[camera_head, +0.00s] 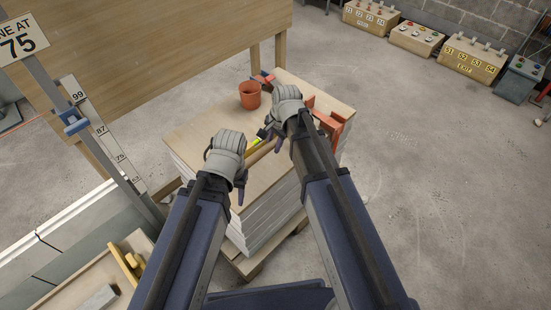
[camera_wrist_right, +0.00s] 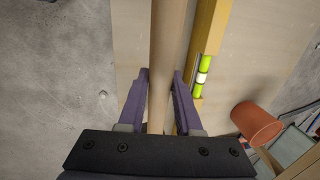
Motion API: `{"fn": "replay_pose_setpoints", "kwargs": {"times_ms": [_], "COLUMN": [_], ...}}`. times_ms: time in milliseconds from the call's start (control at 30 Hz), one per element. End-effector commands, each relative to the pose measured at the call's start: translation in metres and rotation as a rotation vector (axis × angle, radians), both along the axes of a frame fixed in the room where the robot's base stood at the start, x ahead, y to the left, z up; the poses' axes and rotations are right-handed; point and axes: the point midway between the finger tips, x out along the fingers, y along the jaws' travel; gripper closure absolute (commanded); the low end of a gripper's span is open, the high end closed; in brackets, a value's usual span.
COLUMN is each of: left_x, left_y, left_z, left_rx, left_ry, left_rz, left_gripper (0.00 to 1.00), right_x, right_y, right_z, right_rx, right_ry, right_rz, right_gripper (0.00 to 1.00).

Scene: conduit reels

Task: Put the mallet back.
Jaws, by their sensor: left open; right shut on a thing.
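My right gripper (camera_head: 279,131) is shut on a light wooden handle, which I take to be the mallet's. In the right wrist view the handle (camera_wrist_right: 163,45) runs straight between the two purple fingers (camera_wrist_right: 160,105). The mallet's head cannot be made out in either view. In the head view the handle (camera_head: 262,153) slants down from my right gripper toward my left. My left gripper (camera_head: 241,184) is open above the near left part of the stacked boards (camera_head: 205,125). I cannot tell whether it touches the handle.
A yellow level (camera_wrist_right: 208,30) with a green vial lies beside the handle. Orange-red pieces (camera_head: 333,122) lie at the right edge. A marked post (camera_head: 100,135) stands left.

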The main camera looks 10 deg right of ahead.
Motion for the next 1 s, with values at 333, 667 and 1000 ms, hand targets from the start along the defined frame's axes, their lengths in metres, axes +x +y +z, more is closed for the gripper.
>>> {"fn": "replay_pose_setpoints", "kwargs": {"times_ms": [333,667,1000], "left_x": [0.0,0.0,0.0], "left_y": [0.0,0.0,0.0], "left_z": [-0.017,-0.052,-0.051], "left_rx": [0.0,0.0,0.0], "left_ry": [0.0,0.0,0.0], "left_rz": [0.0,0.0,0.0], "left_gripper": [0.5,0.5,0.5], "right_x": [0.0,0.0,0.0], "right_y": [0.0,0.0,0.0], "right_z": [-0.017,-0.052,-0.051], "right_rx": [-0.001,-0.001,-0.001], "right_ry": [-0.001,-0.001,-0.001], "right_rz": [0.001,0.001,0.0], "right_gripper": [1.0,1.0,1.0]}}
